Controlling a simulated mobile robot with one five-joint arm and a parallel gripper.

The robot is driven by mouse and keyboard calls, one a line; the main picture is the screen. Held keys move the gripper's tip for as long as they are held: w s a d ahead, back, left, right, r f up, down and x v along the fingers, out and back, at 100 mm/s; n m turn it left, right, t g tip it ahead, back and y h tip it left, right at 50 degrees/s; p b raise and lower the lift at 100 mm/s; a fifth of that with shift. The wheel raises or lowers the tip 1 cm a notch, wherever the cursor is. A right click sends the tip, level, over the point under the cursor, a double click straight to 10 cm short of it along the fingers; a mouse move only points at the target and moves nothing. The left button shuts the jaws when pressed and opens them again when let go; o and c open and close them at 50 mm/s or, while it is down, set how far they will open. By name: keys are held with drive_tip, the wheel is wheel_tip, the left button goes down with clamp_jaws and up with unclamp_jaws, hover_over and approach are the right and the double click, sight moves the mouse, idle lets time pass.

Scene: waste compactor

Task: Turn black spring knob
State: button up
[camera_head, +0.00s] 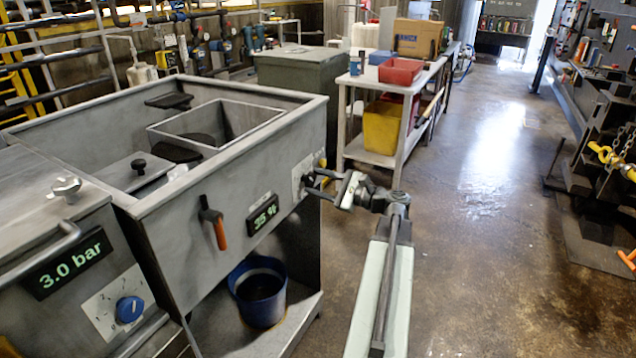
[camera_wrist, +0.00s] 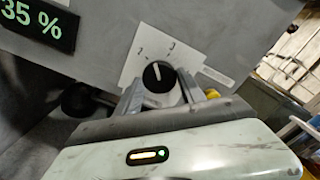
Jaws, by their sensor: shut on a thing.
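The black spring knob (camera_wrist: 158,77) sits on a white plate (camera_wrist: 128,66) with printed position marks, on the grey machine's front face. A white pointer line shows on the knob, tilted slightly left of upright in the wrist view. My gripper (camera_wrist: 161,88) is shut on the knob, with one finger on each side. In the head view my gripper (camera_head: 317,183) reaches the right end of the front face and mostly hides the knob. The white plate (camera_head: 297,178) shows partly behind the fingers.
A display (camera_head: 262,214) left of the knob reads 35 %. An orange-handled lever (camera_head: 214,226) sticks out further left. A blue knob (camera_head: 130,309) sits below a 3.0 bar display (camera_head: 66,263). A blue bucket (camera_head: 258,292) stands underneath.

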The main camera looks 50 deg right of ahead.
drive_tip(key=shift+n, duration=0.6)
drive_tip(key=o, duration=1.3)
drive_tip(key=shift+o, duration=0.2)
drive_tip(key=v, duration=0.8)
